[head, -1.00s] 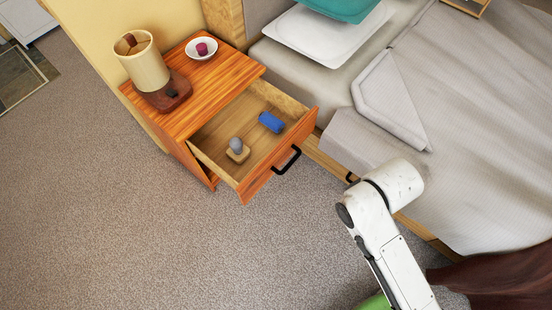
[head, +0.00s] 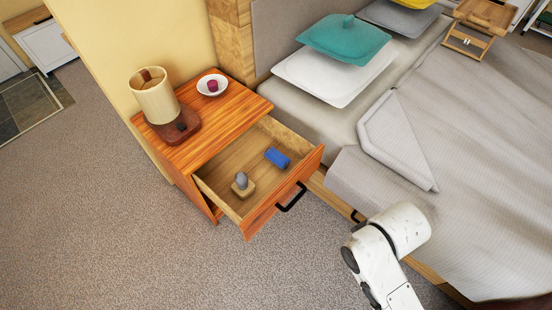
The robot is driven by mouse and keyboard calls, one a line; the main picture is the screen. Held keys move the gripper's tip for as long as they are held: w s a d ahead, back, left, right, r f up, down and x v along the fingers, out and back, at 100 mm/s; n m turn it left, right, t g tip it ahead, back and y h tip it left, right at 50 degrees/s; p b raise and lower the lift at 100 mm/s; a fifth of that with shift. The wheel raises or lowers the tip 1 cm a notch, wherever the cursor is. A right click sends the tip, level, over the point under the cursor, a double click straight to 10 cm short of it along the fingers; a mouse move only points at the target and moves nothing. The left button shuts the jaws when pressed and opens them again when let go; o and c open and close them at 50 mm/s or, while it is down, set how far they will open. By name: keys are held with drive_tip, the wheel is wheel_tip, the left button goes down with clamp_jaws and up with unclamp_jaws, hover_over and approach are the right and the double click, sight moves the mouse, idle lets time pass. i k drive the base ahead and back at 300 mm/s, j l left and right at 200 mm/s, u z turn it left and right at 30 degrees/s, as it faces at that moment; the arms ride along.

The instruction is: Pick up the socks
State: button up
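A blue rolled bundle (head: 277,157), which looks like the socks, lies in the open drawer (head: 228,169) of the wooden nightstand. It rests towards the right end of the drawer floor. A small grey rounded object on a tan block (head: 242,186) stands in the same drawer, left of and nearer than the blue bundle. My white arm shows at the lower right, in front of the bed and right of the drawer. My gripper is not in view.
On the nightstand top (head: 226,119) stand a lamp (head: 154,98) and a white bowl (head: 212,85) with a dark red item. The drawer front (head: 268,211) has a black handle (head: 292,197). The bed (head: 450,170) borders the right. Carpet (head: 100,220) at left is clear.

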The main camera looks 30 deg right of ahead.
sight(276, 157)
drive_tip(key=i+j+z, duration=0.15)
drive_tip(key=i+j, duration=0.2)
drive_tip(key=i+j+z, duration=0.2)
drive_tip(key=i+j, duration=0.15)
drive_tip(key=i+j+z, duration=0.15)
drive_tip(key=i+j, duration=0.15)
drive_tip(key=j, duration=0.25)
drive_tip(key=i+j+z, duration=0.15)
drive_tip(key=i+j, duration=0.15)
drive_tip(key=j, duration=0.2)
